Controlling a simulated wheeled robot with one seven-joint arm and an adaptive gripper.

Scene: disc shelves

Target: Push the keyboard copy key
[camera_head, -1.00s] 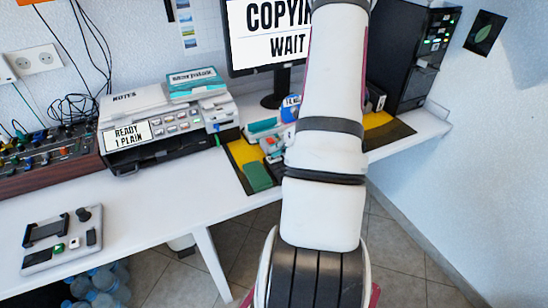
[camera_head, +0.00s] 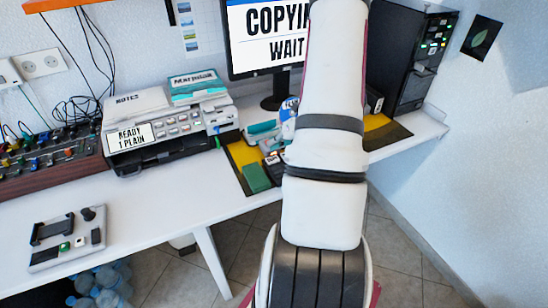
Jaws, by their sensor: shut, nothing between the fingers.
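A monitor (camera_head: 262,42) at the back of the desk shows "COPYI..." and "WAIT"; my arm covers its right part. My white arm stands upright across the middle of the view, over the desk's dark and yellow mat (camera_head: 240,155). No keyboard or copy key can be made out clearly. Small items lie beside the arm on the mat, partly hidden by it.
A printer-like machine (camera_head: 165,130) reading "READY 1 PLAIN" stands left of the mat. A control board (camera_head: 50,155) is at far left and a grey panel (camera_head: 68,240) at front left. A black tower (camera_head: 412,60) stands right. White desk between is clear.

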